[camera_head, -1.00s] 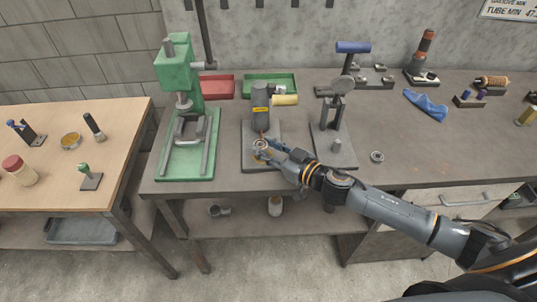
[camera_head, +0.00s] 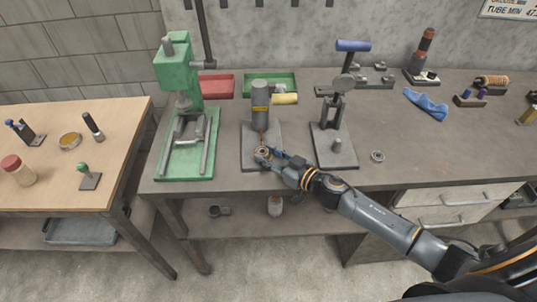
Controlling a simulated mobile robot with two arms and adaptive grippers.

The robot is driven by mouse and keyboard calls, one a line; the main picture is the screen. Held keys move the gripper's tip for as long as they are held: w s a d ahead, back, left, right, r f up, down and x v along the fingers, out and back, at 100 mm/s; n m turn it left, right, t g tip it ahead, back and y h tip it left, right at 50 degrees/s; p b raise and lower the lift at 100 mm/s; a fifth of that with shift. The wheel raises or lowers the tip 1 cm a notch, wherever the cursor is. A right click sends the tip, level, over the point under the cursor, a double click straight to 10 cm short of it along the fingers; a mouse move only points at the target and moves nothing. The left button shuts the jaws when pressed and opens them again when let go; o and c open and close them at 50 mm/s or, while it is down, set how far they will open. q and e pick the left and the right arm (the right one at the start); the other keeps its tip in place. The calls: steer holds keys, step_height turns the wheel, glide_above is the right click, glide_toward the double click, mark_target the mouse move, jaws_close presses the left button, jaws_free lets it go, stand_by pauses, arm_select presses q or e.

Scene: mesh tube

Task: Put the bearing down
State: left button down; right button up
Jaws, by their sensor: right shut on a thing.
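My right gripper (camera_head: 264,154) reaches in from the right and is shut on a small ring-shaped bearing (camera_head: 262,151). It holds the bearing low over the front part of the grey base plate (camera_head: 250,160) of the small grey machine (camera_head: 260,103). I cannot tell whether the bearing touches the plate. The fingers cover part of the bearing. Another ring-shaped part (camera_head: 377,156) lies on the grey bench to the right. My left gripper is not in view.
A green press (camera_head: 178,70) stands to the left. A stand with a blue-handled lever (camera_head: 353,46) is close on the right of my gripper. Red (camera_head: 219,87) and green (camera_head: 268,77) trays lie behind. Bare bench (camera_head: 440,150) is at the right.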

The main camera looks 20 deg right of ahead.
steer(key=o, duration=1.2)
steer(key=shift+c, duration=0.2)
